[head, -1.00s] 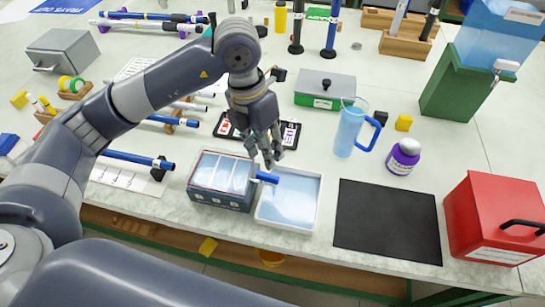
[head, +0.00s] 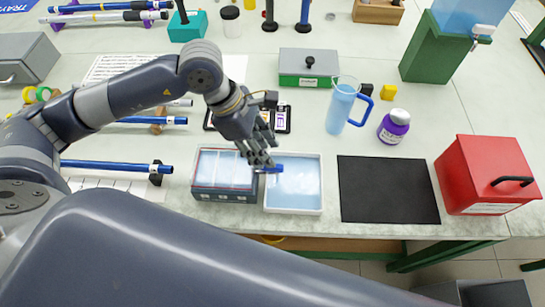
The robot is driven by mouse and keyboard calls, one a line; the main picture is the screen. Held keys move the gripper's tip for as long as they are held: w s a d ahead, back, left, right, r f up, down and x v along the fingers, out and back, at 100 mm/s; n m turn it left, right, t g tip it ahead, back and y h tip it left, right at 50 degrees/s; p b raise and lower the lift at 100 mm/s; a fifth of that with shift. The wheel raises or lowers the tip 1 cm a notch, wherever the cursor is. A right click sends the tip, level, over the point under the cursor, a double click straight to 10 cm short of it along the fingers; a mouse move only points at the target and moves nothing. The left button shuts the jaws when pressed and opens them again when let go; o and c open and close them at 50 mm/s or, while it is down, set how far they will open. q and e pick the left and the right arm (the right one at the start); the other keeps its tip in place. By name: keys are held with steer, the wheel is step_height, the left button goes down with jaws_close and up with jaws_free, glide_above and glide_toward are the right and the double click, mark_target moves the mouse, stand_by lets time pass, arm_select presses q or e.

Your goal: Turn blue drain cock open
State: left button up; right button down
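The blue drain cock (head: 274,170) sticks out to the right from the side of a small dark tank (head: 223,189) with a pale blue top and red trim. The cock hangs over the left edge of a white tray (head: 294,210) with a pale blue inside. My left gripper (head: 261,162) points down at the cock, its fingertips at or just above it. The fingers hide part of the cock, and I cannot tell whether they touch it or how far apart they are. My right gripper is not in view.
A black mat (head: 388,190) and a red box (head: 488,175) with a black handle lie to the right. A blue-handled jug (head: 341,108), a purple-labelled bottle (head: 393,126) and a green-grey box (head: 308,67) stand behind. Blue rods (head: 115,166) lie at the left.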

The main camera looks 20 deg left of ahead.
arm_select(q)
steer(key=p+x, duration=0.1)
steer(key=x, duration=0.4)
steer(key=shift+f, duration=0.4)
jaws_close()
